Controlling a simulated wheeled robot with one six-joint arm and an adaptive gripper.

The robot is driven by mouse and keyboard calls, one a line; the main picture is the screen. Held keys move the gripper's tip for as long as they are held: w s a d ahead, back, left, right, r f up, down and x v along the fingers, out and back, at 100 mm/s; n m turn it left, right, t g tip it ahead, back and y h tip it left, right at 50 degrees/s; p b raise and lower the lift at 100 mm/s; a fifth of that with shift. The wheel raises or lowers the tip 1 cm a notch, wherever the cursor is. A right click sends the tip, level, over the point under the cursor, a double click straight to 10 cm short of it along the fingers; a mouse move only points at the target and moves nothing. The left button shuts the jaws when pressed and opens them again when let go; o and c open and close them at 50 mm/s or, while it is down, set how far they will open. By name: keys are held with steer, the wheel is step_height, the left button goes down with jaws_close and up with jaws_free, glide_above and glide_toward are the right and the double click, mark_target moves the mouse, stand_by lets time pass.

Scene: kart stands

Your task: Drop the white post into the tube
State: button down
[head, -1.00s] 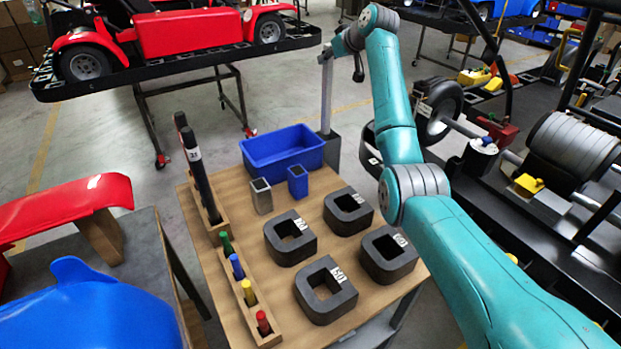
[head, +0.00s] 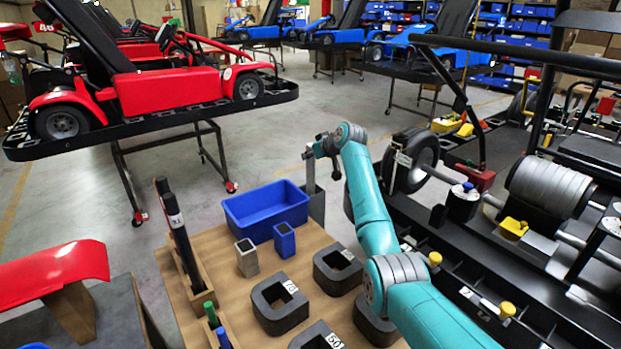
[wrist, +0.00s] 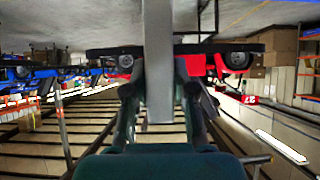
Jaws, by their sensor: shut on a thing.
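The white post (head: 310,174) looks pale grey and stands upright below my gripper (head: 318,147) in the head view. My gripper is shut on it; in the wrist view the post (wrist: 158,65) runs between the fingers (wrist: 158,100). The dark grey square tube (head: 317,205) stands behind the table's back right corner, beside the blue bin. The post's lower end meets the tube's top in the head view and seems to be inside its mouth. That end is hidden, so I cannot tell how deep it is.
The blue bin (head: 266,210) stands left of the tube. A black kart frame with a wheel (head: 411,160) is close on the right.

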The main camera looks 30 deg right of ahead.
mark_target(313, 167)
steer(key=shift+f, duration=3.3)
steer(key=c, duration=1)
jaws_free()
steer(key=shift+o, duration=0.2)
steer(key=shift+r, duration=0.1)
steer(key=shift+s+r, duration=0.1)
steer(key=shift+r, duration=0.5)
steer(key=v, duration=1.1)
steer(key=shift+s+r, duration=0.2)
steer(key=shift+s, duration=0.15)
